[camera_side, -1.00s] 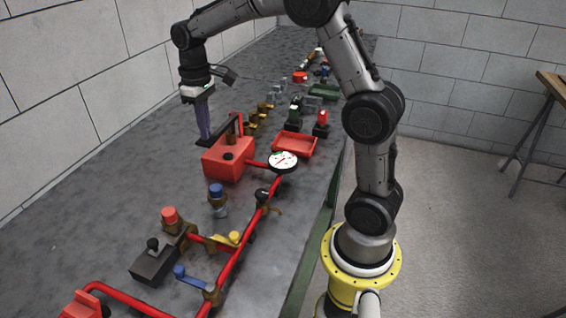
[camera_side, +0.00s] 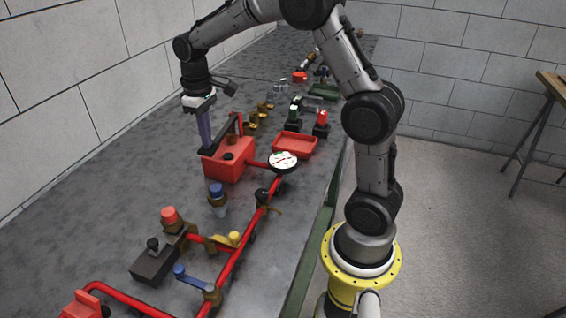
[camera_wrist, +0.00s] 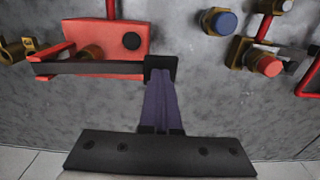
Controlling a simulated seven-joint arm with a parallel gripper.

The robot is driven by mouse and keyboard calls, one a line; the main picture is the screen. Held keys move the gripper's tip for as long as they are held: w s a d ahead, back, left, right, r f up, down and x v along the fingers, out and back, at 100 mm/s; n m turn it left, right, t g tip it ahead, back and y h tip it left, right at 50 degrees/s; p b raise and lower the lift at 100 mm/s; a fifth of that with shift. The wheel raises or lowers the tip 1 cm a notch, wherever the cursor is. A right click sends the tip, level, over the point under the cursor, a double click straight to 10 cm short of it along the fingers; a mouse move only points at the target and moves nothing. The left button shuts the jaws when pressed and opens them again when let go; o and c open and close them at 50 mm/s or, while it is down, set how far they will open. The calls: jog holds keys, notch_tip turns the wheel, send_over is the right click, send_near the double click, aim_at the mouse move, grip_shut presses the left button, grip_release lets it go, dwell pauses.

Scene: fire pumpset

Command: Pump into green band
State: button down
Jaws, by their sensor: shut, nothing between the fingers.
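The red pump box (camera_side: 229,160) stands on the grey bench, with a dark lever (camera_side: 225,132) sloping down to the left along it. In the wrist view the lever (camera_wrist: 90,68) ends in a dark block (camera_wrist: 161,66). My gripper (camera_side: 207,148) is shut, its purple fingers pointing down with the tips at the lever's end. In the wrist view the fingertips (camera_wrist: 160,80) meet or overlap the block; I cannot tell whether they press on it. The round white gauge (camera_side: 283,160) sits right of the box; its needle and green band are too small to read.
A red pipe (camera_side: 243,232) runs from the gauge towards the front, with a blue-capped fitting (camera_side: 217,192) and a red-capped valve (camera_side: 170,216) nearby. A red tray (camera_side: 295,144) lies behind the gauge. The bench left of the pump is clear.

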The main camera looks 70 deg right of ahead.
jog(key=shift+f, duration=1.65)
jog(key=shift+r, duration=2.85)
jog(key=shift+f, duration=0.15)
jog(key=shift+f, duration=2.7)
jog(key=shift+r, duration=2.85)
